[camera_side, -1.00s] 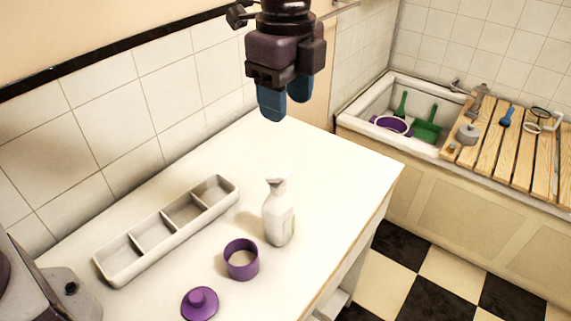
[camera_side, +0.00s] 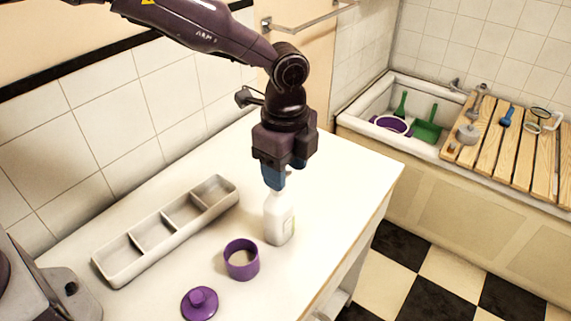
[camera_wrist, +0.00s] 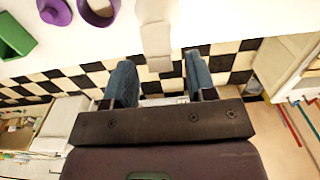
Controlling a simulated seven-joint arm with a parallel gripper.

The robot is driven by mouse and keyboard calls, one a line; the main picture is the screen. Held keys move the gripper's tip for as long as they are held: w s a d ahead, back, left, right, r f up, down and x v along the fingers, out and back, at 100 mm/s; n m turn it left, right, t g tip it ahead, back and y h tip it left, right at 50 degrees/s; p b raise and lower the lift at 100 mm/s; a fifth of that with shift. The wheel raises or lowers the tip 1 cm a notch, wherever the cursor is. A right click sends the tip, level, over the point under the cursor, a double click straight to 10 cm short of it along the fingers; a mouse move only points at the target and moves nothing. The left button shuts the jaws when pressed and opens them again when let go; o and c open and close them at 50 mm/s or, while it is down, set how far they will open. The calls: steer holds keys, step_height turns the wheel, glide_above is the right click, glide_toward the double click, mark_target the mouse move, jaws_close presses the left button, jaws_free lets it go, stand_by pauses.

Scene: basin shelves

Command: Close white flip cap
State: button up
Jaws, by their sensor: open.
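The white bottle (camera_side: 279,220) stands upright on the white counter. In the side view its top is hidden behind my gripper (camera_side: 276,182), whose blue fingers are right at the cap's height. In the wrist view the bottle (camera_wrist: 152,10) reaches down from the top edge, with its white flip cap (camera_wrist: 158,62) tilted up as a flat piece. The cap lies between the two open fingers of my gripper (camera_wrist: 158,72), with a gap on each side in the picture. Whether a finger touches the cap I cannot tell.
A purple ring-shaped cup (camera_side: 241,270) and a purple lid with a knob (camera_side: 199,304) are in front of the bottle. A long divided white tray (camera_side: 115,279) lies to the left. The counter (camera_side: 352,170) is clear to the right. A basin (camera_side: 350,117) is farther back.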

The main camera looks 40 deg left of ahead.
steer(key=c, duration=0.9)
steer(key=y, duration=0.1)
steer(key=d+f+y, duration=0.1)
steer(key=shift+d+y, duration=0.15)
steer(key=shift+y, duration=0.25)
steer(key=y, duration=0.1)
steer(key=f+y, duration=0.1)
steer(key=shift+d+y, duration=0.2)
steer(key=shift+y, duration=0.2)
steer(key=o, duration=0.9)
steer(key=v, duration=1.3)
